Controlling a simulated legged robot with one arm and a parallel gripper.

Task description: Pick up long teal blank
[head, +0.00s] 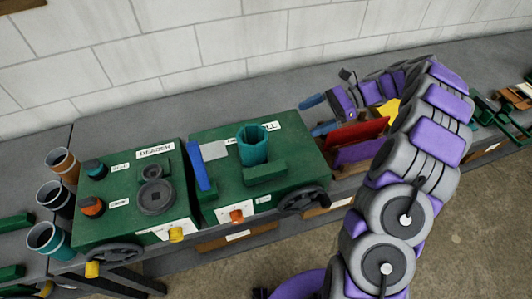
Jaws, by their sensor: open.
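I cannot clearly pick out a long teal blank. Flat coloured pieces stand in a group right of the green machines: a red one (356,134), a purple one (358,152), and a blue one (325,129) partly showing at the left. A yellow piece (387,113) shows behind, partly covered by my arm. My gripper (338,104) is at the far end of my arm, above and behind this group. Its jaws are small and partly hidden, with nothing visibly held. A short bluish piece (311,101) shows just left of it; I cannot tell whether they touch.
A green machine labelled BEADER (120,210) stands left of another green machine (225,180) bearing a teal cylinder (253,147) and an upright blue plate (200,166). Several cups, including a teal one (50,240), line the left. A white block wall (200,45) stands behind.

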